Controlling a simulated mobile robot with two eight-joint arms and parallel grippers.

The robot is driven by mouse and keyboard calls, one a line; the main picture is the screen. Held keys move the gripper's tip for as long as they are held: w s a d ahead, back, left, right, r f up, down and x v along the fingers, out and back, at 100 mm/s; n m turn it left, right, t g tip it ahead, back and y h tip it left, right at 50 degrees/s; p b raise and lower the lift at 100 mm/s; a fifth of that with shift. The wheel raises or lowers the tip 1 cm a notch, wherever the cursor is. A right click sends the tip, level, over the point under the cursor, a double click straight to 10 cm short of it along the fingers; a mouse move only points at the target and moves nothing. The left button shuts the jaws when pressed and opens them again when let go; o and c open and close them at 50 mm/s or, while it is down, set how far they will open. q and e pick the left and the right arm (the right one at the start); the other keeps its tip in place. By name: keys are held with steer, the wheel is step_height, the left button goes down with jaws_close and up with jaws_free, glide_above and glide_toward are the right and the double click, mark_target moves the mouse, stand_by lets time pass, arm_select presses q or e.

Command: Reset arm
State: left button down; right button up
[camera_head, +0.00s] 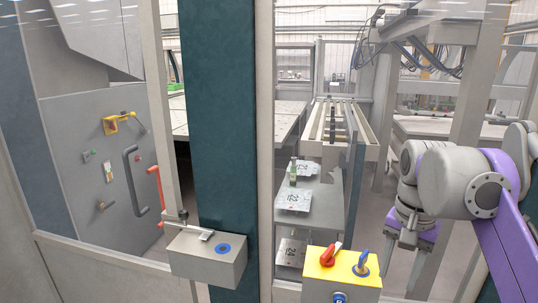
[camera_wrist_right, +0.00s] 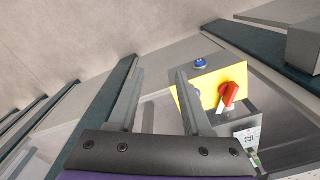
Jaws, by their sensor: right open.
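My right arm comes in from the right in the head view. Its gripper (camera_head: 410,238) hangs pointing down, to the right of the yellow-topped switch box (camera_head: 318,268). In the right wrist view the two fingers of the gripper (camera_wrist_right: 160,76) are apart, with nothing between them. The box carries a red rotary switch (camera_head: 330,254), a blue-tagged key switch (camera_head: 361,264) and a blue button (camera_head: 340,298). The yellow panel (camera_wrist_right: 209,88) and red switch (camera_wrist_right: 229,95) lie just beyond the right finger in the wrist view. My left gripper is not in view.
A grey box with a blue button (camera_head: 222,249) is mounted on the dark green post (camera_head: 222,120). A grey door (camera_head: 90,170) with handles is at left. Shelves with labelled plates (camera_head: 293,200) stand behind the frame. A pale post (camera_head: 466,100) rises behind my right arm.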

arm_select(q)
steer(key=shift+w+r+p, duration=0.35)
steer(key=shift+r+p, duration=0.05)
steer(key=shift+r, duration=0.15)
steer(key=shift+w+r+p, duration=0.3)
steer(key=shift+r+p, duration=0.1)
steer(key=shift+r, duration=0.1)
arm_select(e)
steer(key=s+a+f+n+t, duration=0.1)
steer(key=s+a+f+n, duration=0.1)
steer(key=s+f, duration=0.3)
steer(key=s+a+f+n+t, duration=0.2)
steer(key=s+f+n, duration=0.1)
steer(key=f, duration=1)
steer(key=s+a+f+n+t, duration=0.2)
steer(key=s+f, duration=0.4)
steer(key=f, duration=0.4)
steer(key=shift+s+a+n, duration=0.2)
steer(key=shift+s+n, duration=0.1)
steer(key=shift+n, duration=0.3)
